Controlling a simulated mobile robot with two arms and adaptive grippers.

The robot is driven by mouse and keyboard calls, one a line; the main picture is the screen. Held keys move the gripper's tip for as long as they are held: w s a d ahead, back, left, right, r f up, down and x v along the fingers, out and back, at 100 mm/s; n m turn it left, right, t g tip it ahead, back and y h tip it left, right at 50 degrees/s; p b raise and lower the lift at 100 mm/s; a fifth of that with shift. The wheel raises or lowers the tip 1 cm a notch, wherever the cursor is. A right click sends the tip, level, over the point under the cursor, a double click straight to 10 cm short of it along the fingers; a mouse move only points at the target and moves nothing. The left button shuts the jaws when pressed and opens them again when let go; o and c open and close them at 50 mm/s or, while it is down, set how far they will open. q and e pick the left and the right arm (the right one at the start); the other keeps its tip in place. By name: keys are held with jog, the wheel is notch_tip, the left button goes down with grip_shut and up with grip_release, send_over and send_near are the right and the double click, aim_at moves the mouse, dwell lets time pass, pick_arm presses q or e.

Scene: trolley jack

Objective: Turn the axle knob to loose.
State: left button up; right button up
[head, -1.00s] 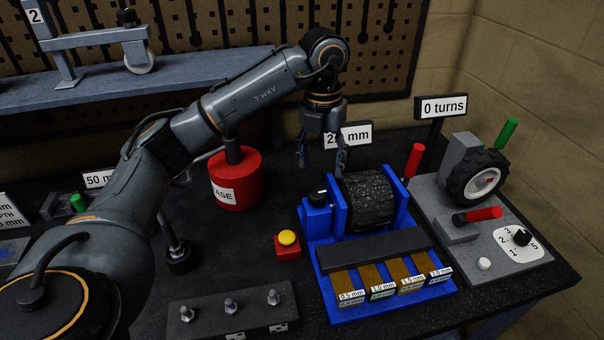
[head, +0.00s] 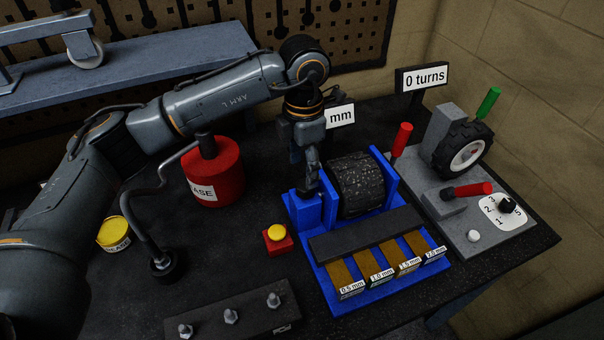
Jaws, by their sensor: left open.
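The blue stand (head: 330,250) holds a dark ribbed roller (head: 357,185) between two blue uprights. A blue block (head: 302,210) sits at the stand's left side. The axle knob on top of this block is mostly hidden behind my left gripper, so its setting cannot be read. My left gripper (head: 309,188) is open and points down right at the knob. I cannot tell whether its fingers touch the knob. My right gripper is not in view.
A red grease can (head: 215,172) stands left of the stand. A red box with a yellow button (head: 277,234) sits front left. A grey plate (head: 450,205) with a wheel (head: 462,150), red handle (head: 468,189) and numbered dial (head: 508,210) lies to the right.

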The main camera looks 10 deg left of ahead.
aim_at(304, 185)
pick_arm(q)
notch_tip(304, 185, down, 4)
jog(key=shift+p, duration=0.55)
jog(key=shift+f, duration=0.3)
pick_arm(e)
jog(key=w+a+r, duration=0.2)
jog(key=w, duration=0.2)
pick_arm(q)
jog(key=shift+f, duration=0.2)
jog(key=c, duration=1.2)
jog(key=shift+o, duration=0.2)
jog(key=shift+f+n+b, duration=0.2)
jog(key=shift+n+b, duration=0.4)
jog(key=shift+b, duration=0.1)
jog(key=n+b, duration=0.3)
jog(key=shift+d, duration=0.1)
jog(key=n+b, duration=0.2)
jog(key=n, duration=0.2)
jog(key=shift+d+b, duration=0.1)
jog(key=shift+b, duration=0.3)
jog(key=n+b, duration=0.2)
jog(key=n, duration=0.2)
jog(key=shift+r, duration=0.15)
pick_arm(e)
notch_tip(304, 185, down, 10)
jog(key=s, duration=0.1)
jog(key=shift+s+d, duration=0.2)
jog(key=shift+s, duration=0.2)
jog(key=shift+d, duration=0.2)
